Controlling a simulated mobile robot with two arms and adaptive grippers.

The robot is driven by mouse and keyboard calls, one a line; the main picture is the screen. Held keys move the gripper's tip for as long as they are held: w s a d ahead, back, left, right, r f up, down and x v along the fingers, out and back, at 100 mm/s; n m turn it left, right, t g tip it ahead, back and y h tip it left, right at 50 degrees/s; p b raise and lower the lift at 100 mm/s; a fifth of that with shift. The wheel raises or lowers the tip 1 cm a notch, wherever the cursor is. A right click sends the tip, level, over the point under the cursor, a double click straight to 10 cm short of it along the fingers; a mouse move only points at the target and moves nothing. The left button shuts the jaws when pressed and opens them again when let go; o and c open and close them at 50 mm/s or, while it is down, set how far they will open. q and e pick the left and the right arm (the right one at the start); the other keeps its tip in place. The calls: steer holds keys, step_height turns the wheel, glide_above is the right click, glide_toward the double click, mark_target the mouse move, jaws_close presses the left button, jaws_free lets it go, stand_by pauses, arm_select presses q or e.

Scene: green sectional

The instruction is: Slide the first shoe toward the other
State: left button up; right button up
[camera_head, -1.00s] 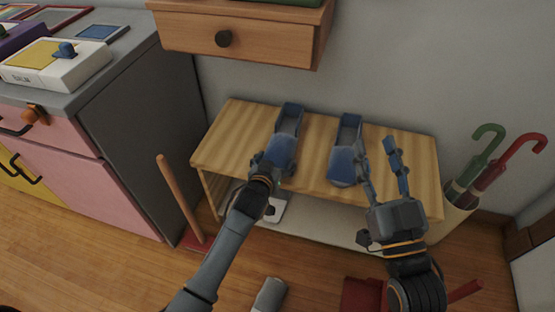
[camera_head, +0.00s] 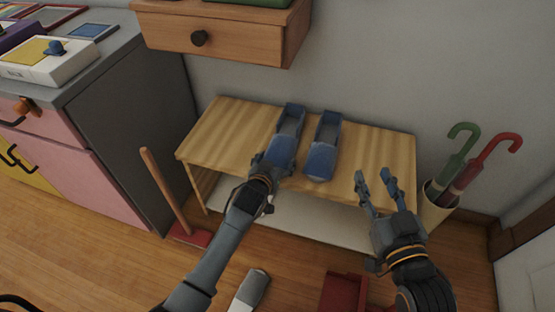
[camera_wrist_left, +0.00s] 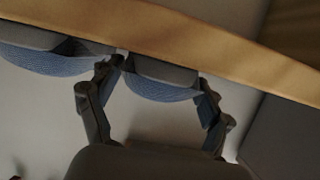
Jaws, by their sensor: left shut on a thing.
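Two blue shoes stand side by side on the wooden bench (camera_head: 232,128), a narrow gap between them in the head view. My left gripper (camera_head: 272,172) is shut on the near end of the left shoe (camera_head: 281,147), which still rests on the bench top. In the left wrist view the held shoe (camera_wrist_left: 160,86) sits between the two fingers. The other shoe (camera_head: 321,158) is just to its right in the head view; it shows at the left of the wrist view (camera_wrist_left: 45,60). My right gripper (camera_head: 375,180) is open and empty, off the bench's front right.
A drawer unit (camera_head: 220,35) hangs above the bench. A grey and pink cabinet (camera_head: 125,130) stands at left, with a wooden-handled tool (camera_head: 165,190) between it and the bench. Umbrellas (camera_head: 470,165) stand at right. The bench top right of the shoes is clear.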

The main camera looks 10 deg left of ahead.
arm_select(q)
steer(key=shift+s+d, duration=0.15)
steer(key=shift+d, duration=0.2)
arm_select(e)
steer(key=shift+s+d+f, duration=0.15)
steer(key=shift+d+f, duration=0.2)
steer(key=shift+d, duration=0.05)
arm_select(q)
steer(key=o, duration=1.4)
steer(key=shift+f, duration=0.1)
steer(key=shift+s+a+r, duration=0.15)
steer(key=shift+s+r, duration=0.1)
steer(key=shift+s, duration=0.1)
steer(key=v, duration=1.1)
